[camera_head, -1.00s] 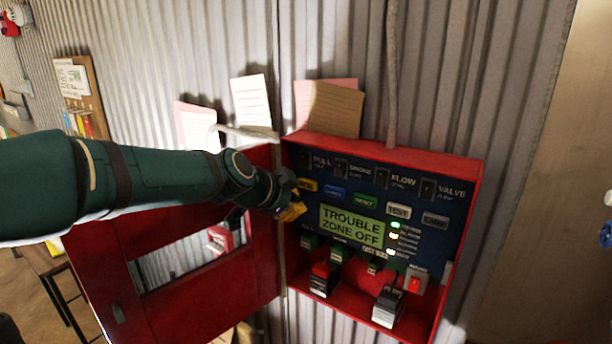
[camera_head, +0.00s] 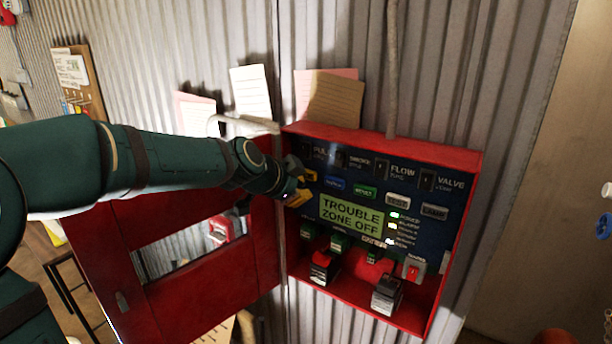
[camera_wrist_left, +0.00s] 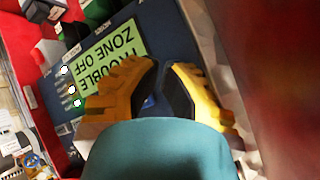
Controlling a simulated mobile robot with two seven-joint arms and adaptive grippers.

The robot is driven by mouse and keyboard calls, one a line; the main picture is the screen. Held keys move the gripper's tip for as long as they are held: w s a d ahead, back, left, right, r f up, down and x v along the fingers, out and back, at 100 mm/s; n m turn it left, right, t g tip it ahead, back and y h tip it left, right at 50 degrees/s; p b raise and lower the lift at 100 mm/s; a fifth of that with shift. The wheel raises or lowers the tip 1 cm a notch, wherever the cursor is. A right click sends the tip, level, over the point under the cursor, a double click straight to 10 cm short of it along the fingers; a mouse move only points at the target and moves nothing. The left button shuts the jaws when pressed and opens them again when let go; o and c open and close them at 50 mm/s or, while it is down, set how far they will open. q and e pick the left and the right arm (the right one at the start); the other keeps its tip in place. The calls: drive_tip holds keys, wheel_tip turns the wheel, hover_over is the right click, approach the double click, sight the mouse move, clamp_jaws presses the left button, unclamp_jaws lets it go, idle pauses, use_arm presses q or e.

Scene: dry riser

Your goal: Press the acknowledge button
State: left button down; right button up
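The alarm panel (camera_head: 425,232) is a dark blue face inside a red wall box, with a green display (camera_head: 350,216) reading "TROUBLE ZONE OFF". A row of small buttons runs above the display, including a blue one (camera_head: 335,183) and a green one (camera_head: 364,191). My left gripper (camera_head: 303,184) has yellow fingers and is at the row's left end. It covers most of the yellow button there, and I cannot tell whether it touches it. In the left wrist view, the fingers (camera_wrist_left: 167,66) stand slightly apart with nothing seen between them but panel. My right gripper is out of view.
The box's red door (camera_head: 215,275) hangs open to the left, below my left arm. The box's red rim (camera_head: 385,143) surrounds the panel. Black-and-grey blocks (camera_head: 387,294) stand at the box's bottom. A grey conduit (camera_head: 393,80) runs up the corrugated wall.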

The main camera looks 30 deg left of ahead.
use_arm(q)
drive_tip(key=shift+w, duration=0.15)
idle(0.7)
drive_tip(key=shift+w, duration=0.3)
drive_tip(key=shift+w, duration=0.5)
idle(0.8)
drive_tip(key=shift+s+f+b, duration=0.1)
drive_tip(key=shift+s+b, duration=0.75)
drive_tip(key=shift+s, duration=0.1)
